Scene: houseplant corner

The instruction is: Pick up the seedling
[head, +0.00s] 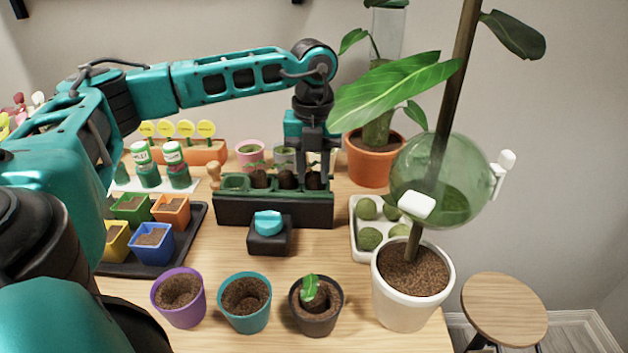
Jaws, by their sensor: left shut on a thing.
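My left gripper (315,172) points down at the right end of a long dark tray with a green top (232,208). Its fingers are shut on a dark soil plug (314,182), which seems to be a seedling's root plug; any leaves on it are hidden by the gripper. I cannot tell whether the plug is clear of its slot. Two more dark plugs (286,180) sit in the tray to the left. My right gripper is not in view.
A purple pot (181,312) and a teal pot (245,319) of soil stand in front. A black block with a teal top (268,222) stands before the tray.

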